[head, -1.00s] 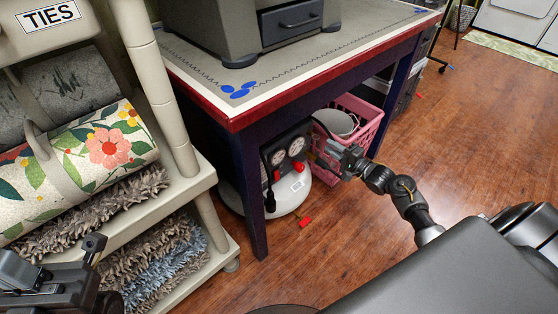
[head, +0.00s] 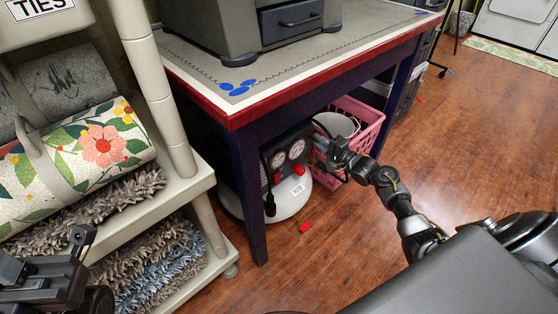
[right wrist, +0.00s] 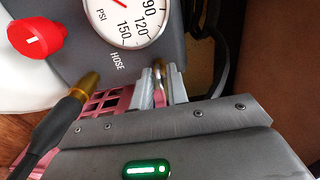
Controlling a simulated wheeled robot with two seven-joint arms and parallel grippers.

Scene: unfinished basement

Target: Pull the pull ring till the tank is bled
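The white air tank (head: 290,204) stands under the table with a dark gauge panel (head: 272,160). In the right wrist view the panel (right wrist: 172,42) shows a PSI gauge and the word HOSE. A small brass, ring-like part (right wrist: 158,68) shows at the panel's edge; I cannot tell whether it is the pull ring. My right gripper (head: 326,148) is beside the panel. In its wrist view, the fingers (right wrist: 161,84) are apart, with the brass part at their tips; contact is unclear. My left gripper (head: 84,238) is far from the tank at the lower left.
A red knob (right wrist: 37,38) and a black hose with a brass end (right wrist: 84,86) are near my right gripper. A pink basket (head: 366,130) stands behind it. The table leg (head: 247,190) is left of the tank. A red piece (head: 305,227) lies low in front.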

